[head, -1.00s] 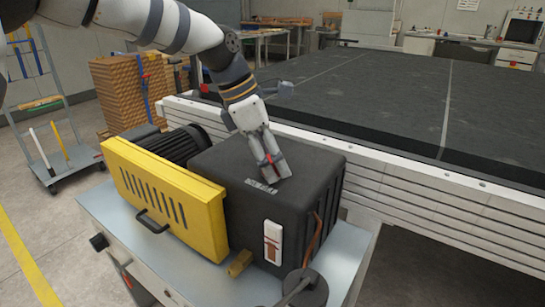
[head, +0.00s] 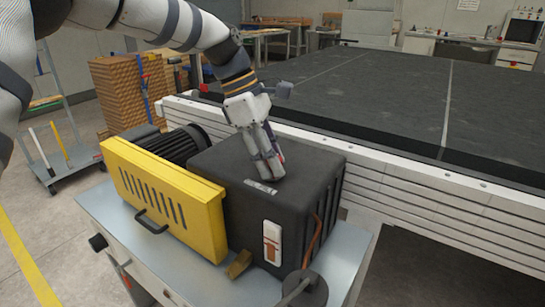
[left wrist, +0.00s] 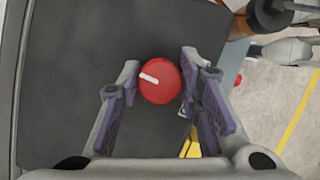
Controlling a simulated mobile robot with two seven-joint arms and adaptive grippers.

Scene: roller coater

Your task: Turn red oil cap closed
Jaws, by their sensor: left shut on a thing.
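The red oil cap (left wrist: 161,82) is round with a white line across part of its top. In the left wrist view the line points to the upper left. The cap is on top of the black box-shaped housing (head: 315,165). My left gripper (head: 270,172) points down onto that top. In the left wrist view the fingers of my left gripper (left wrist: 158,84) are on both sides of the cap, shut on it. In the head view the gripper mostly hides the cap. My right gripper is not in view.
A yellow slotted guard (head: 150,180) and a dark finned motor (head: 180,143) adjoin the housing on a grey cart (head: 105,215). A long dark table with a white slatted side (head: 400,215) runs close behind. A hand trolley (head: 65,160) stands at left.

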